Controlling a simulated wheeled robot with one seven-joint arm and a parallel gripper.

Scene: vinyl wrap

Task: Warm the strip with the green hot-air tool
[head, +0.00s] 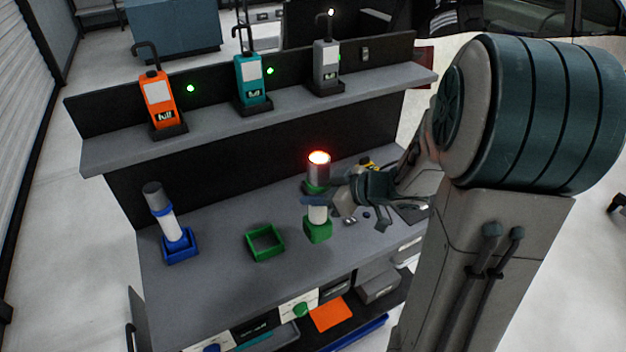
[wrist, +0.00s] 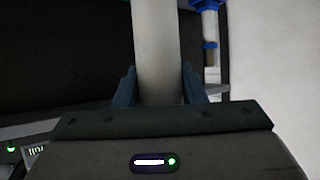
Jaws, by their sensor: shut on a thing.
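The green hot-air tool (head: 317,214) is upright, with a white body, green collar, green foot and grey nozzle. Its nozzle tip glows red-orange. My gripper (head: 316,202) is shut around the white body, just below the collar. In the wrist view the pale body (wrist: 156,50) stands between the two fingers. The square green holder (head: 265,243) is empty on the bench, left of the tool. I cannot tell whether the tool's foot touches the bench. I cannot clearly make out the strip.
A blue hot-air tool (head: 167,222) stands in a blue holder (head: 181,247) at the bench's left. Orange (head: 159,97), teal (head: 248,78) and grey (head: 326,65) units stand on the upper shelf. Small items lie right of my gripper. An orange sheet (head: 330,313) lies below.

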